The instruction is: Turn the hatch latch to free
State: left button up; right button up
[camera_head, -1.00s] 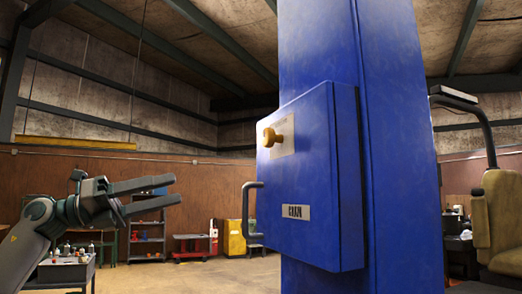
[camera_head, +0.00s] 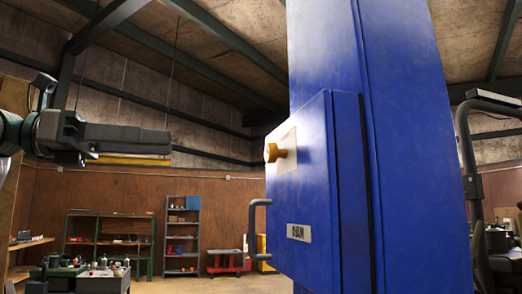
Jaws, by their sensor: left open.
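The hatch is a blue box (camera_head: 308,205) on the side of a tall blue column (camera_head: 415,130). Its yellow latch knob (camera_head: 274,153) sits on a pale plate near the top of the hatch face. A grey handle (camera_head: 254,228) is at the hatch's lower left edge, and a label (camera_head: 298,232) is on the lower face. My left gripper (camera_head: 165,142) is open and empty, to the left of the knob at about its height, with a clear gap between. Its fingers point right and overlap in this view. My right gripper is not in view.
Shelves (camera_head: 182,235) and a green rack (camera_head: 110,240) stand along the back wall. A red cart (camera_head: 228,262) stands on the floor. A dark curved bar (camera_head: 470,150) rises right of the column. Open air lies between my left gripper and the hatch.

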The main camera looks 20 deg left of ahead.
pick_arm(q)
jog(key=p, duration=0.6)
send_near(267, 150)
jog(key=x, duration=0.7)
jog(key=shift+w+d, duration=0.3)
jog(key=shift+d, duration=0.05)
jog(key=shift+c, duration=0.5)
jog(key=c, duration=0.9)
